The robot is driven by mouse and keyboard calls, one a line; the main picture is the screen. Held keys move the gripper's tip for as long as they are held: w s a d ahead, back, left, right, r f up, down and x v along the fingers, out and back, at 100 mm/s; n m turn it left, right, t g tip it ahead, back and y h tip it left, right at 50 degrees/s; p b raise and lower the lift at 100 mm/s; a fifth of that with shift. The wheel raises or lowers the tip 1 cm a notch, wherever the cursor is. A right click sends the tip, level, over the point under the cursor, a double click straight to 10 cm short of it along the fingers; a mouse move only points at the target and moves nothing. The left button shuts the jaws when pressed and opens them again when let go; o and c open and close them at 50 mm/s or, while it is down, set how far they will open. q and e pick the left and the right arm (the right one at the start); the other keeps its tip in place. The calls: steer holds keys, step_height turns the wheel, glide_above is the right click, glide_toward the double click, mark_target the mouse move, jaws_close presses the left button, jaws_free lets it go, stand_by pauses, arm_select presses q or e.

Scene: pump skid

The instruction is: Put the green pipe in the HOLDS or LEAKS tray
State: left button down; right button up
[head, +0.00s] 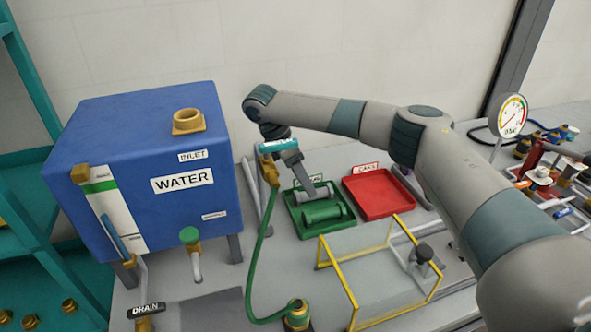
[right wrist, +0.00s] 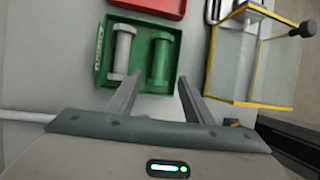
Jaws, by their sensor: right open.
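The green pipe (head: 325,212) lies in the green tray (head: 304,229), in its near part, beside a grey pipe. In the right wrist view the green pipe (right wrist: 160,60) and the grey pipe (right wrist: 123,53) lie side by side in the green tray (right wrist: 143,19). The red LEAKS tray (head: 382,204) is empty, just right of the green tray. The green tray's label is partly hidden by my arm. My right gripper (right wrist: 158,79) is open and empty, its fingertips pointing toward the tray's edge near the green pipe. My left gripper is out of view.
A blue WATER tank (head: 140,150) stands at left. A green hose (head: 262,250) loops down to a brass fitting (head: 297,315). A yellow-framed clear guard (head: 345,270) stands in front of the trays. A pressure gauge (head: 512,115) is at right.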

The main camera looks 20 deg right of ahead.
steer(key=shift+b+v, duration=0.4)
steer(key=shift+v, duration=2.35)
